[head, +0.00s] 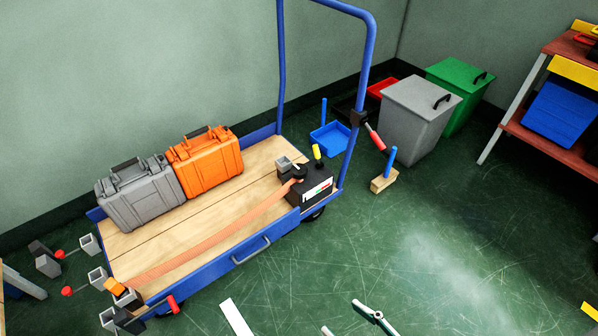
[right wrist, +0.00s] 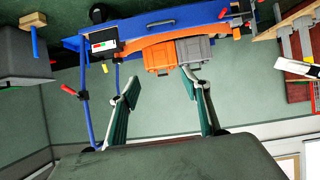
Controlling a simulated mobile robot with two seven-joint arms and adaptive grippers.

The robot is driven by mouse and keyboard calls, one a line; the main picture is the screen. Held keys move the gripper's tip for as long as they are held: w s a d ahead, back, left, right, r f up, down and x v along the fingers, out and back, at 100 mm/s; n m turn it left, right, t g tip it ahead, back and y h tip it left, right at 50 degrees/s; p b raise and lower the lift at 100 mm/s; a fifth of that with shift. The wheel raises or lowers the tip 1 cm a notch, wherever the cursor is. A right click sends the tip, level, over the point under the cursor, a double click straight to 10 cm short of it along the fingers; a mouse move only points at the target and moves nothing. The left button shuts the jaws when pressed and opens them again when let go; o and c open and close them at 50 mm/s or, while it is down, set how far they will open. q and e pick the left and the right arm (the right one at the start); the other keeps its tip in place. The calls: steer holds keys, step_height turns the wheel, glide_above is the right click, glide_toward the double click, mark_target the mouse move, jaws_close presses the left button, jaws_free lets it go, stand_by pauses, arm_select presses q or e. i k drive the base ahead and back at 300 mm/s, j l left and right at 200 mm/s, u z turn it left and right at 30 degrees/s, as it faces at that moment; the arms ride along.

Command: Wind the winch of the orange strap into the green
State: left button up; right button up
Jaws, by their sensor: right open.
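The orange strap (head: 215,243) runs across the cart deck from an orange buckle (head: 115,287) at the front left to the black winch (head: 313,187) at the right end. The winch has a crank with a yellow knob (head: 317,152) and a gauge (head: 319,190) with red and green marks; its reading is too small to tell. The gauge also shows in the right wrist view (right wrist: 104,46). My right gripper (head: 340,315) is open and empty, below and apart from the winch; its fingers (right wrist: 164,88) show in its wrist view. My left gripper is not recognisable.
A grey case (head: 140,198) and an orange case (head: 207,168) stand on the blue cart (head: 225,262). The blue handle frame (head: 370,60) rises beside the winch. A grey bin (head: 415,115) and green bin (head: 462,85) stand behind.

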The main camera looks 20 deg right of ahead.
mark_target(298, 171)
steer(key=i+l, duration=0.15)
steer(key=i, duration=0.3)
steer(key=i+l, duration=0.1)
steer(key=i, duration=0.4)
